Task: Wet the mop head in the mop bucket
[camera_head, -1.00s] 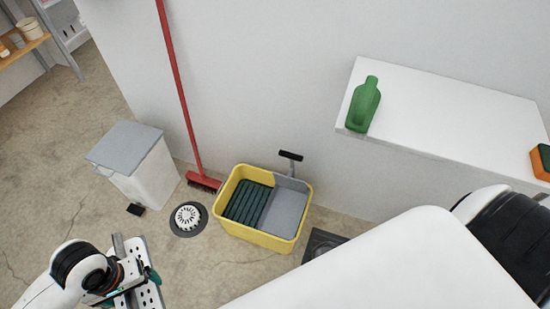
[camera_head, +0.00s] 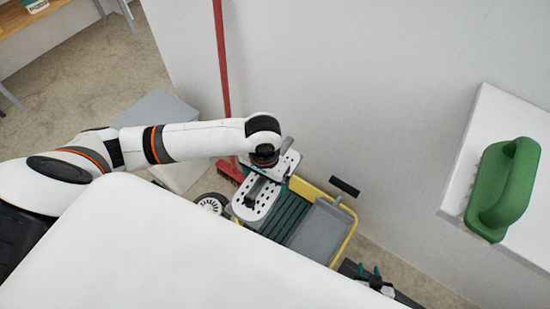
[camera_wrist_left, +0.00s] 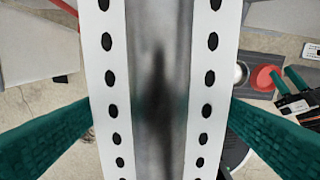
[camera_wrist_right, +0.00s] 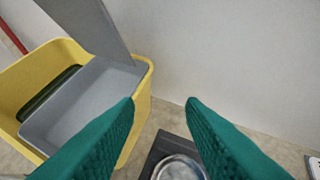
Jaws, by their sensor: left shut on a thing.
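The yellow mop bucket (camera_head: 347,240) stands by the wall, with a dark green ribbed part and a grey sloped tray (camera_head: 318,230). It also shows in the right wrist view (camera_wrist_right: 142,110). My left gripper (camera_head: 264,160) is shut on the mop head (camera_head: 250,207), a white perforated plate with a grey middle. The plate fills the middle of the left wrist view (camera_wrist_left: 108,100) and hides the grip. In the head view it overlaps the bucket's left side; its height above it is unclear. My right gripper (camera_head: 370,278) is open and empty, right of the bucket.
A red broom (camera_head: 222,70) leans on the wall behind the mop head. A grey-lidded bin (camera_head: 160,115) stands left. A dark square fitting (camera_wrist_right: 165,150) lies on the floor below my right gripper.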

